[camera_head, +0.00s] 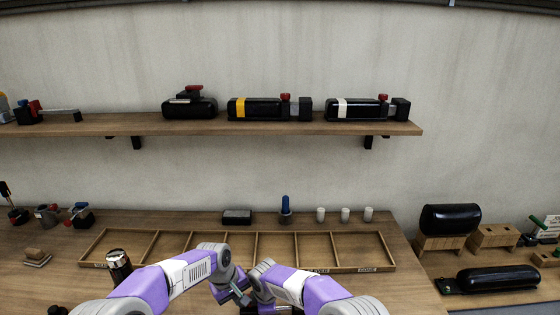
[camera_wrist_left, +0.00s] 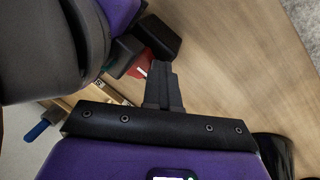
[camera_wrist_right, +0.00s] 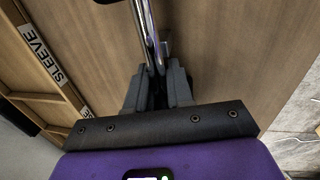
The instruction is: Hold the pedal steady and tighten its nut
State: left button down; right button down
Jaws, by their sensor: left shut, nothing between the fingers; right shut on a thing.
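My left gripper (camera_head: 241,298) is at the bottom middle of the head view. In the left wrist view its fingers (camera_wrist_left: 163,85) are closed together with nothing between them. Beside the fingertips is a dark block-like part with a red piece (camera_wrist_left: 141,66); I cannot tell whether they touch, or whether this is the pedal. My right gripper (camera_head: 259,289) is close beside the left one. In the right wrist view its fingers (camera_wrist_right: 158,88) are shut on a shiny metal bar (camera_wrist_right: 147,35), which runs away from the camera. The nut cannot be made out.
A shallow divided wooden tray (camera_head: 165,246) lies behind the arms. A dark cylinder with a light cap (camera_head: 118,266) stands near my left arm. White cups (camera_head: 345,215) and a blue-topped item (camera_head: 285,209) stand at the back. A shelf (camera_head: 150,124) holds black cylindrical assemblies.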

pick_arm(q)
jog(key=shift+d, duration=0.15)
pick_arm(e)
jog(key=shift+a+r, duration=0.1)
jog(key=shift+a, duration=0.15)
jog(key=shift+d, duration=0.15)
pick_arm(q)
notch_tip(320, 180, up, 6)
jog(key=shift+s+a, duration=0.25)
jog(key=shift+a, duration=0.15)
pick_arm(e)
jog(key=c, duration=0.9)
grip_release()
